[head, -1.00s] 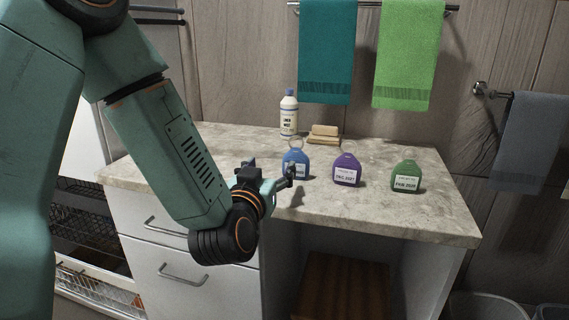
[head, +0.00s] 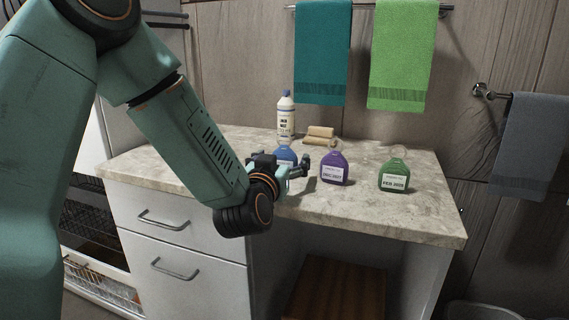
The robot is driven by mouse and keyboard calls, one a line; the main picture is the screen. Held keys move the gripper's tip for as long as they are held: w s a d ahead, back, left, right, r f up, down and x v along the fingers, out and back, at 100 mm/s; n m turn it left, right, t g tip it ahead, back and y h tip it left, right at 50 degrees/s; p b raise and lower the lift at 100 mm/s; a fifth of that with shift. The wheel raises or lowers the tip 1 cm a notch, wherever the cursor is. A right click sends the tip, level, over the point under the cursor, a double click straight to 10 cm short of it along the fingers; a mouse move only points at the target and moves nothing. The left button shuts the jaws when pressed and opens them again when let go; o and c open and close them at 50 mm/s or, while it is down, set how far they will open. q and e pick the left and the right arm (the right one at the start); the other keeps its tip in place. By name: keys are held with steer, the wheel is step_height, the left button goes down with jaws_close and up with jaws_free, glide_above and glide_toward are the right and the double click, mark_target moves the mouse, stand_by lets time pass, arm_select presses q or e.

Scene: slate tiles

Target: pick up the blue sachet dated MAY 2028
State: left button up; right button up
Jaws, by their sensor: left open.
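The blue sachet (head: 287,153) stands on the stone counter, partly hidden behind my left gripper (head: 286,166). Its date label is covered, so I cannot read it. My left gripper is open, with its fingers spread in front of the sachet in this view; I cannot tell whether they touch it. A purple sachet (head: 333,169), with a label that seems to read DEC 2027, stands to the right. A green sachet (head: 394,177), with a label that looks like FEB 2028, stands further right. My right gripper is out of view.
A white bottle with a blue cap (head: 286,118) stands behind the blue sachet, beside tan blocks (head: 319,134). The counter (head: 400,220) is clear at its front right. Teal (head: 322,60) and green (head: 402,60) towels hang on the wall behind.

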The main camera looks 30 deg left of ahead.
arm_select(q)
steer(key=shift+d+r, duration=0.1)
steer(key=shift+c, duration=0.8)
steer(key=c, duration=0.6)
steer(key=shift+c, duration=1.4)
steer(key=shift+s+d+r+p, duration=0.1)
steer(key=shift+s+r+p, duration=0.25)
steer(key=shift+r, duration=0.05)
steer(key=s+r+p, duration=0.1)
steer(key=s, duration=0.1)
steer(key=s+d+r+p, duration=0.1)
steer(key=s, duration=0.1)
steer(key=s+d+r+p, duration=0.1)
steer(key=s, duration=0.1)
steer(key=shift+r, duration=0.4)
steer(key=s+d+r+p, duration=0.2)
steer(key=s+p, duration=0.4)
steer(key=p, duration=1)
steer(key=shift+s+r, duration=0.35)
steer(key=shift+r, duration=0.25)
